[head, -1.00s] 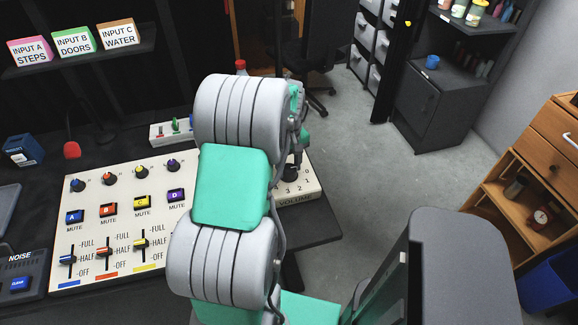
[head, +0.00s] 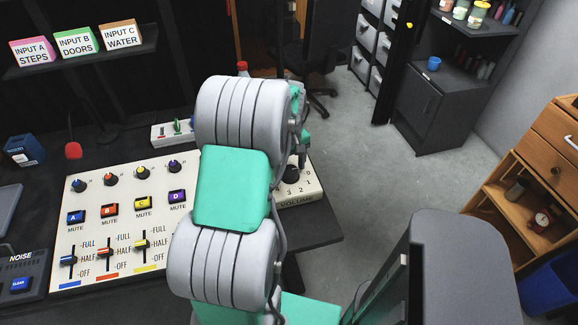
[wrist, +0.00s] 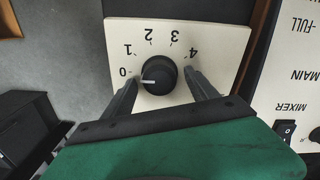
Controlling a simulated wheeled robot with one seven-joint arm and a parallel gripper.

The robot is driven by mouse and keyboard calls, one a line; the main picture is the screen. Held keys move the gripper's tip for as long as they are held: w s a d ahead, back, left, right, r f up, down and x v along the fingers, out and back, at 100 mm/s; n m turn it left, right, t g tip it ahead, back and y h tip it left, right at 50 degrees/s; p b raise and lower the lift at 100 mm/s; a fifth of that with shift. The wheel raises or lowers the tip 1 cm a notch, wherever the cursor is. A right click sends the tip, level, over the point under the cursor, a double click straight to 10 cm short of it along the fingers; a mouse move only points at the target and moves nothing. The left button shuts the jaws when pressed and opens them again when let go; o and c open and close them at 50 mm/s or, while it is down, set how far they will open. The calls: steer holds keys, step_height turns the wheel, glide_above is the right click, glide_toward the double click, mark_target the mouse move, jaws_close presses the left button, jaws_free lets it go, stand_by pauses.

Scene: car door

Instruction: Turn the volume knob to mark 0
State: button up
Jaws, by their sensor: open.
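The black round volume knob (wrist: 160,76) sits on a cream panel (wrist: 205,32) with marks 0 to 4. In the wrist view its white pointer line points left, close to the 0 mark (wrist: 123,71), and looks a little to the lower side of it. My gripper (wrist: 162,78) is open, with one dark finger on each side of the knob and a visible gap to it. In the head view the knob (head: 291,174) shows at the panel's upper edge, below my gripper's tip; my arm hides part of the panel.
The large mixer board (head: 130,215) with coloured knobs, mute buttons and sliders lies left of my arm. A small white switch box (head: 172,132) stands behind it. The grey floor (head: 370,170) is clear to the right of the table, before a wooden cabinet (head: 545,190).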

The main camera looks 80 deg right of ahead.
mark_target(290, 169)
step_height(290, 169, up, 8)
steer(key=shift+f, duration=0.1)
stand_by(0.4)
